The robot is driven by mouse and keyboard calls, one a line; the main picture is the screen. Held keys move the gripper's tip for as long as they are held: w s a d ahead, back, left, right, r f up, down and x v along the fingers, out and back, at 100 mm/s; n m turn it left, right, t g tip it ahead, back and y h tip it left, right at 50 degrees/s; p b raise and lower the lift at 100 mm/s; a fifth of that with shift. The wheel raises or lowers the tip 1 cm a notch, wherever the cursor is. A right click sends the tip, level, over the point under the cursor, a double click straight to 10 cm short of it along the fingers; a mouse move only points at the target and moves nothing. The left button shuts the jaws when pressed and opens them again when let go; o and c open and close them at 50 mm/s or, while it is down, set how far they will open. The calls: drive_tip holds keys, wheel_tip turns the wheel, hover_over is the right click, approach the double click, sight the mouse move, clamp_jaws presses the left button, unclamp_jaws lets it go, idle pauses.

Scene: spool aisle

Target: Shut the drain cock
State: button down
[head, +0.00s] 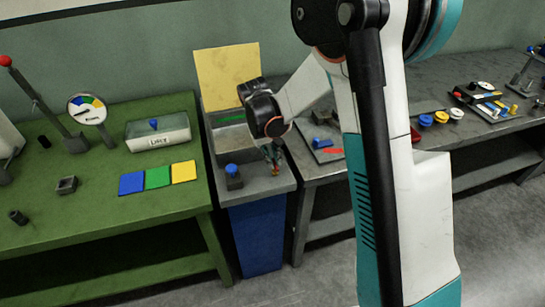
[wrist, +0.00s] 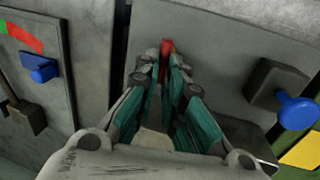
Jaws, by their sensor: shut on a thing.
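My gripper (head: 273,160) points down over the front right of the grey top of the blue cabinet. In the wrist view its teal-padded fingers (wrist: 169,62) are closed around a small red part (wrist: 167,46), which seems to be the drain cock's handle. Only its upper end shows between the fingertips. In the head view a small orange-red bit (head: 275,171) shows just under the fingertips. The cock's body is hidden, and I cannot tell which way the handle is turned.
A blue knob on a dark block (head: 233,172) stands left of my gripper; it also shows in the wrist view (wrist: 297,112). Behind is an open grey bin (head: 230,145) with a raised yellow lid (head: 226,72). A panel with a blue switch (head: 321,143) lies to the right.

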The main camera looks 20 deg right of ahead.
drive_tip(key=c, duration=1.7)
unclamp_jaws()
drive_tip(key=r, duration=0.4)
drive_tip(key=a+r, duration=0.1)
drive_tip(key=r, duration=0.3)
drive_tip(key=a+r, duration=0.1)
drive_tip(key=r, duration=0.2)
drive_tip(key=shift+a+r, duration=0.2)
drive_tip(key=shift+r, duration=0.2)
